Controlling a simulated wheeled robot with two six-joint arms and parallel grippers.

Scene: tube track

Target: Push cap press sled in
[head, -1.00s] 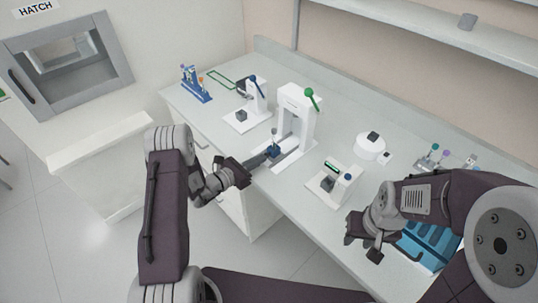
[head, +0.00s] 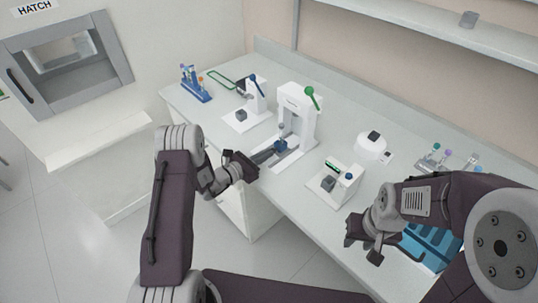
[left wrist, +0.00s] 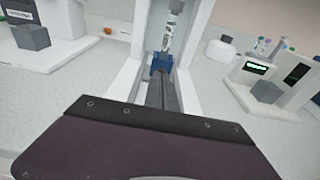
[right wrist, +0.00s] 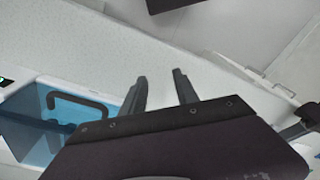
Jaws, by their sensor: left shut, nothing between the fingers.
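The cap press (head: 299,113) is a white frame with a green-knobbed lever, standing on the bench. Its sled is a small blue holder (head: 281,145) at the press's opening, with an upright tube (head: 282,129) in it. The holder also shows in the left wrist view (left wrist: 161,64), between the white side walls. My left gripper (head: 267,155) is shut and empty in front of the holder, its fingers (left wrist: 161,86) pointing at it. Whether the fingertips touch the holder I cannot tell. My right gripper (right wrist: 160,76) is open and empty near the bench's front edge.
A smaller white press with a blue knob (head: 257,95) stands left of the cap press. A white device with a small display (head: 335,185) stands to its right. A blue tube rack (head: 196,86) is at the far left, a blue bin (right wrist: 75,118) by my right gripper.

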